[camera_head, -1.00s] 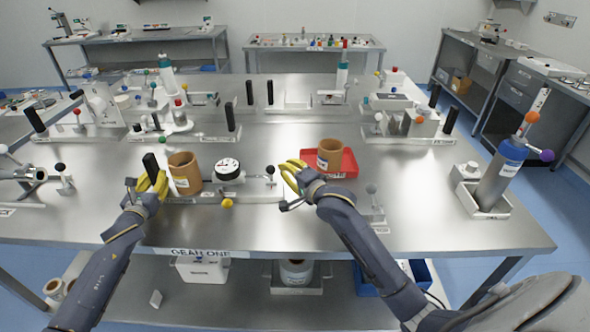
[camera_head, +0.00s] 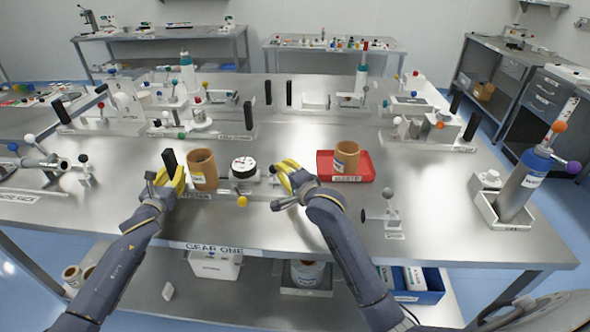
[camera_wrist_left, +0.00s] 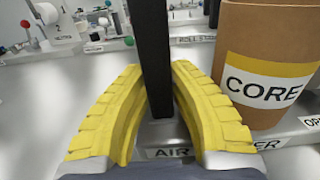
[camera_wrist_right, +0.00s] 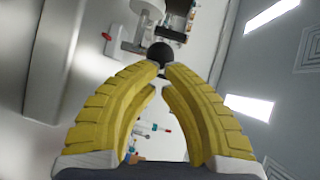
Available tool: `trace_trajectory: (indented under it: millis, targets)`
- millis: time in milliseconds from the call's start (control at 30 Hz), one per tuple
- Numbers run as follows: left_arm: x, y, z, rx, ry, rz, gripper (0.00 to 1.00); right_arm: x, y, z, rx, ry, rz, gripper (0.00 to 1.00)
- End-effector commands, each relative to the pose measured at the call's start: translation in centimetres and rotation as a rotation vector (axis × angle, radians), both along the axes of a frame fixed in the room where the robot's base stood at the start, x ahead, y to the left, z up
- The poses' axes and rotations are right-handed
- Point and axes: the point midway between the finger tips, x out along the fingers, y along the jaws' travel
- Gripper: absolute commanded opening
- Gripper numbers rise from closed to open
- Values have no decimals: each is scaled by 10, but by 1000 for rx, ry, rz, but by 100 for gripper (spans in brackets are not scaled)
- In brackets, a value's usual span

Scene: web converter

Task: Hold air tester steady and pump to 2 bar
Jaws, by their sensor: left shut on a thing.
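The air tester is a low grey base with an upright black handle (camera_head: 168,160) at its left and a round white-faced gauge (camera_head: 243,168) in the middle; the gauge reading is too small to make out. My left gripper (camera_head: 174,178) is shut on the black handle, with a yellow finger on each side of it in the left wrist view (camera_wrist_left: 155,70). My right gripper (camera_head: 283,170) is at the base's right end. In the right wrist view its fingertips are close together at a black ball knob (camera_wrist_right: 160,53); whether they grip it is unclear.
A brown core (camera_head: 203,170) stands between the handle and gauge, close to my left gripper. A yellow knob (camera_head: 242,201) sits at the base's front. Right of my right gripper is a red tray (camera_head: 367,172) holding another brown core (camera_head: 347,157). A grey cylinder (camera_head: 522,190) stands far right.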

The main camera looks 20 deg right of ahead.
Motion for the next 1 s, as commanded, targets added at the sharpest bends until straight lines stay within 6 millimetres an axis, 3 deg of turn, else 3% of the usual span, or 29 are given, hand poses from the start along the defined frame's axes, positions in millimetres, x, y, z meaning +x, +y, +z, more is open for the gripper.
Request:
trace_trajectory:
  millis: [33, 600, 867, 1000]
  targets:
    - [-3, 0, -14, 8, 18, 2, 0, 2, 7, 1, 5, -2, 3, 0]
    - [-3, 0, -14, 8, 18, 2, 0, 5, 13, 2, 2, -3, 3, 0]
    - [-3, 0, -14, 8, 18, 2, 0, -11, -9, 6, -2, -2, 1, 0]
    - [-3, 0, -14, 8, 18, 2, 0, -32, -21, 10, 2, -1, 3, 0]
